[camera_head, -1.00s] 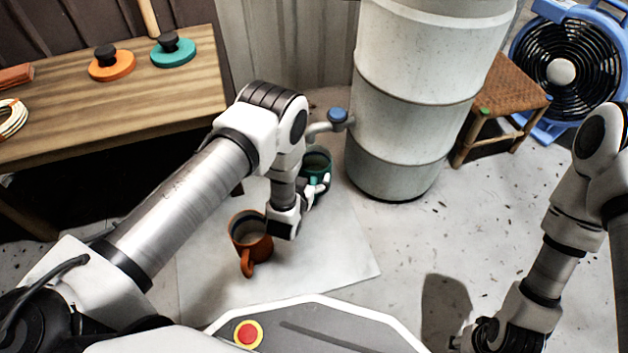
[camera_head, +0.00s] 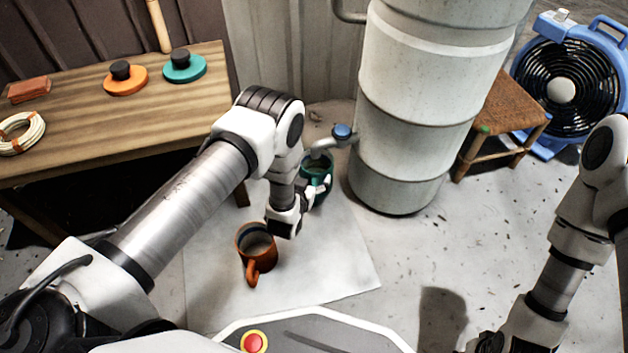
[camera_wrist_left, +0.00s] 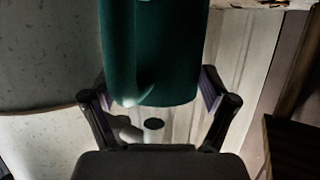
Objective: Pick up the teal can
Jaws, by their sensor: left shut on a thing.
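The teal can (camera_head: 318,170) is a mug-like vessel beside the drum, partly hidden by my left wrist. My left gripper (camera_head: 317,188) is shut on it. In the left wrist view the can's dark teal side (camera_wrist_left: 155,50) fills the top middle, between the two fingers of the left gripper (camera_wrist_left: 155,92). I cannot tell how far the can is off the ground. An orange mug (camera_head: 256,250) stands on the pale sheet, left of my left wrist. My right arm comes down at the right edge; its gripper is mostly cut off at the bottom.
The white drum (camera_head: 410,130) stands close behind the can, with a blue-capped spout (camera_head: 341,131) above it. A wooden table (camera_head: 100,125) holds orange (camera_head: 126,83) and teal (camera_head: 184,68) lids. A stool (camera_head: 505,115) and blue fan (camera_head: 570,80) stand right. The sheet's front right is clear.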

